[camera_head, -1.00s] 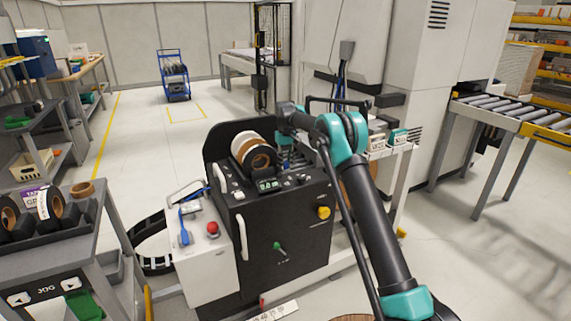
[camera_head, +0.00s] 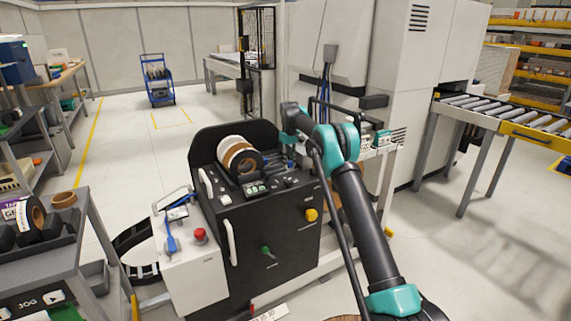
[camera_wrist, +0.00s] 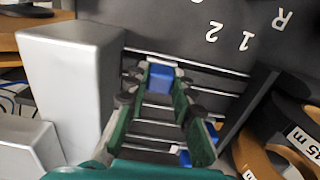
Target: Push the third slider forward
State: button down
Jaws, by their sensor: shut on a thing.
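The black edge banding machine (camera_head: 285,235) stands in front of me, with its slider panel (camera_head: 278,162) on top. In the wrist view, a blue slider (camera_wrist: 159,79) sits between the tips of my gripper (camera_wrist: 160,72), whose green fingers are closed on it. Another blue slider (camera_wrist: 185,158) shows lower down, partly behind a finger. Bright slots run across the dark panel, with the markings R, 1 and 2 (camera_wrist: 245,40) above. I cannot read which number belongs to the held slider. In the head view my gripper is mostly hidden among the arm and panel.
In the wrist view, a grey block (camera_wrist: 70,85) stands close left of my fingers and edge-band rolls (camera_wrist: 275,130) lie close right. In the head view, a white box with a red button (camera_head: 200,236) adjoins the machine. A roller conveyor (camera_head: 500,112) stands at right. Open floor lies behind.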

aim_at(290, 161)
jog(key=shift+w+d, duration=0.1)
jog(key=shift+d, duration=0.05)
jog(key=c, duration=1.6)
grip_release()
jog(key=shift+d, duration=0.1)
jog(key=shift+o, duration=0.2)
notch_tip(290, 161, up, 12)
